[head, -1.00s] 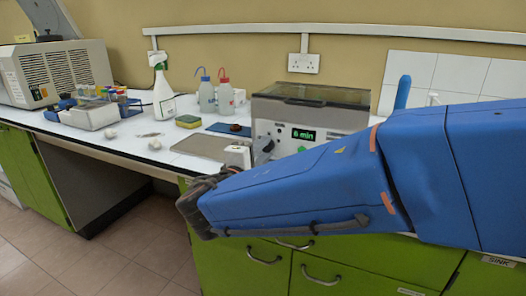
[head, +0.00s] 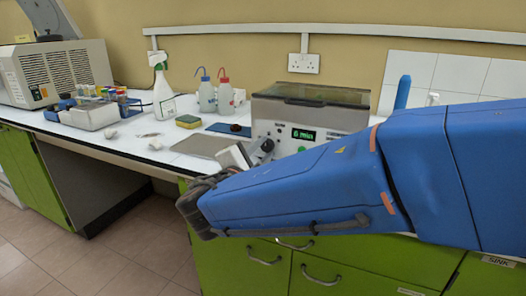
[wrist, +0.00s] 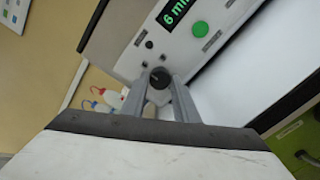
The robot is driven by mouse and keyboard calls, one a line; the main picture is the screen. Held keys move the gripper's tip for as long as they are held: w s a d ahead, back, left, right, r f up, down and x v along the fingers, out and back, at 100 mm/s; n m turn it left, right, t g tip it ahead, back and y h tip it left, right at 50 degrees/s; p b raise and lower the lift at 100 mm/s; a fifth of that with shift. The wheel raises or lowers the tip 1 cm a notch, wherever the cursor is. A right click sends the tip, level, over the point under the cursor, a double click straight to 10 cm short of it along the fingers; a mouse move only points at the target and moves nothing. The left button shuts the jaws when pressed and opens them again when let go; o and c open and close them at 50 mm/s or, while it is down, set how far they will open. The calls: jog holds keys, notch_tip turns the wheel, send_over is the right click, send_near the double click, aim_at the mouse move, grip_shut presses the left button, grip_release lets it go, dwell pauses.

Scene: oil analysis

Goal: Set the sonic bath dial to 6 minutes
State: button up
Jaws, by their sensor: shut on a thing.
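The sonic bath (head: 310,112) stands on the bench with its lid down, and its green display (head: 304,134) reads "6 min". The display also shows in the wrist view (wrist: 175,10). The black round dial (wrist: 159,77) sits on the front panel. My gripper (wrist: 160,90) is shut on the dial, one grey finger on each side of it. In the head view my gripper (head: 263,150) reaches the left part of the bath's front, and my blue arm hides the lower right of the bath.
A green button (wrist: 200,29) is on the panel near the display. A grey mat (head: 203,144), a sponge (head: 188,121), wash bottles (head: 207,94) and a spray bottle (head: 163,96) are left of the bath. A rack of vials (head: 92,110) stands farther left.

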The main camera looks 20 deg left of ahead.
jog(key=shift+f, duration=0.1)
jog(key=o, duration=1.1)
jog(key=shift+c, duration=0.2)
jog(key=s+a, duration=0.1)
jog(key=s, duration=1.6)
jog(key=shift+s+a, duration=0.2)
